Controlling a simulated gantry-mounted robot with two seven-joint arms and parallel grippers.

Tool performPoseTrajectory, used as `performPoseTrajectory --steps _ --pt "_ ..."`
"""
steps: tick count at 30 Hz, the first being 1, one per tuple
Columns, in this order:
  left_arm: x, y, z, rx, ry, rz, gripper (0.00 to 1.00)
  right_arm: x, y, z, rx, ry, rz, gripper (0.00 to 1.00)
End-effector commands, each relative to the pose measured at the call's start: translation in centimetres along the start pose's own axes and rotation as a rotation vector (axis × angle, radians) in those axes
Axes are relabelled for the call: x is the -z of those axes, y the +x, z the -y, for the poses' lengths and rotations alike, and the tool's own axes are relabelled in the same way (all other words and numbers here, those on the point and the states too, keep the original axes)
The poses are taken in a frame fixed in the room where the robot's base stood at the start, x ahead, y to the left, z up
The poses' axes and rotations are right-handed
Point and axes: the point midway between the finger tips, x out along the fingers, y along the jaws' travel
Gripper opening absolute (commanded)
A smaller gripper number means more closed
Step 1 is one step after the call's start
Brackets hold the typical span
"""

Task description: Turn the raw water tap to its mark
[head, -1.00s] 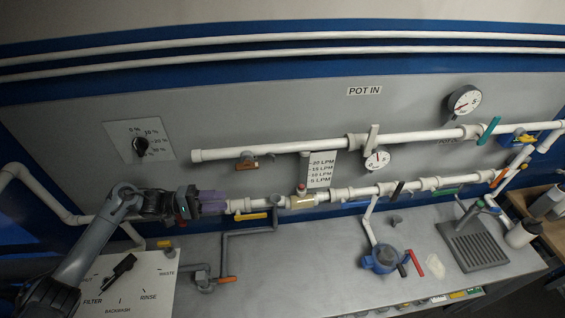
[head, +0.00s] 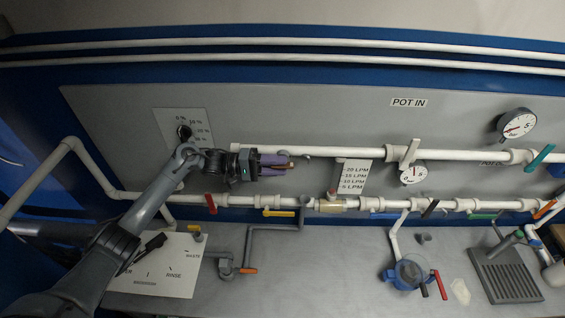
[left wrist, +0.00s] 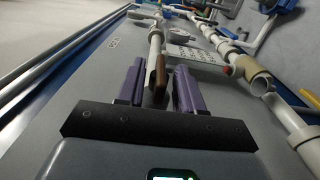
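No label naming the raw water tap is readable. My left gripper (head: 288,164) is at the left end of the upper white pipe (head: 330,153), where it hides a tap handle in the head view. In the left wrist view, the brown tap handle (left wrist: 157,75) stands between the two purple fingers (left wrist: 158,85), which are apart with narrow gaps beside it. I cannot tell whether either finger touches it. A red tap handle (head: 211,203) stands nearly upright on the lower pipe's left part, clear of the gripper. No tap mark is readable. My right gripper is out of view.
The flow scale plate (head: 354,176) is right of the gripper. A percent dial (head: 184,132) is on the wall to its left. Below are a yellow handle (head: 279,213) and the filter selector panel (head: 182,272). The bench middle (head: 320,270) is clear.

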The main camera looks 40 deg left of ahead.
Motion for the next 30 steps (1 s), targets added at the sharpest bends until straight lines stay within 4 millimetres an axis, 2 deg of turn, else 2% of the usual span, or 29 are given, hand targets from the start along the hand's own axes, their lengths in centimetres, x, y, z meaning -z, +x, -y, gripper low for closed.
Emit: performPoseTrajectory --steps 6,16,23,30 --pt "0.0 1.5 -0.1 0.000 0.001 -0.001 0.36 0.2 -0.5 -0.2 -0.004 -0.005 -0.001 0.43" --pt "0.0 1.7 0.0 0.000 0.001 -0.001 0.36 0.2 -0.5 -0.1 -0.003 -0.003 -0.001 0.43" --pt "0.0 1.7 0.0 0.000 0.001 0.000 0.01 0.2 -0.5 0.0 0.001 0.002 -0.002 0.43" --pt "0.0 1.7 0.1 -0.004 0.000 0.000 0.00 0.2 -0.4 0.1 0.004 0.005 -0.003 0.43"
